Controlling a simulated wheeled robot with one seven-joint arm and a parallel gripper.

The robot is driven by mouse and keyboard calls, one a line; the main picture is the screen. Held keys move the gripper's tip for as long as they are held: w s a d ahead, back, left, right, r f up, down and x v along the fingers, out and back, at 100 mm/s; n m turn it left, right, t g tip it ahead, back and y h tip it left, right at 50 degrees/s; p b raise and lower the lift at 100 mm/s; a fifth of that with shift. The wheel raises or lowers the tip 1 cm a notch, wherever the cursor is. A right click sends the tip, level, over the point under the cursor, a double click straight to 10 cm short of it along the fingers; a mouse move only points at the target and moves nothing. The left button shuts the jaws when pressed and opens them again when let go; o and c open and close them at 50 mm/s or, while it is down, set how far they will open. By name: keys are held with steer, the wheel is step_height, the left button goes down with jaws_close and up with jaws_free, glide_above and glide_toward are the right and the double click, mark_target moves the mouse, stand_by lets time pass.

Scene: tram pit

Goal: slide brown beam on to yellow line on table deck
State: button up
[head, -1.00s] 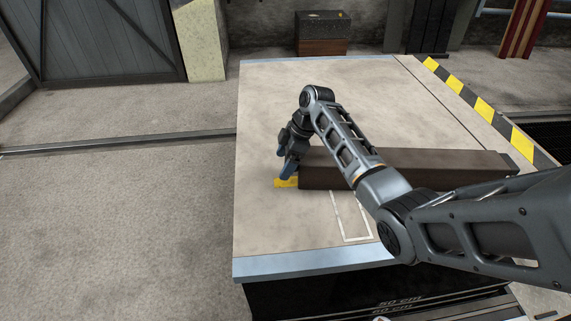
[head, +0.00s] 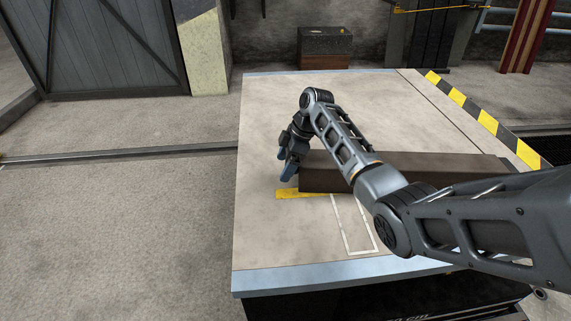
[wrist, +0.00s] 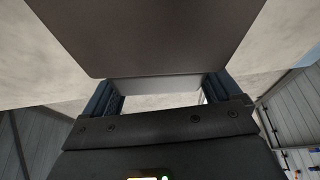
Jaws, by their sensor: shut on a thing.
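The brown beam (head: 420,170) lies lengthwise across the table deck (head: 265,235), its left end near the deck's middle. My arm crosses in front of part of it. My gripper (head: 287,172) is at the beam's left end, shut on it. In the wrist view the beam (wrist: 150,35) fills the top middle, with a finger on each side of its end. The yellow line (head: 300,194) is on the deck along the near side of the beam's left end. The beam appears just beyond the line; how much line lies under it is hidden.
A white outlined rectangle (head: 348,225) is painted on the deck in front of the beam. A black-and-yellow striped edge (head: 488,122) runs along the right. A dark box (head: 325,48) stands behind the table. The deck's left and far parts are clear.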

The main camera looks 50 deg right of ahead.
steer(key=o, duration=1.8)
steer(key=shift+f, duration=0.1)
steer(key=shift+c, duration=0.2)
steer(key=shift+a+f, duration=0.1)
steer(key=shift+f, duration=0.05)
steer(key=p+v, duration=0.1)
steer(key=v, duration=0.7)
steer(key=shift+w, duration=0.1)
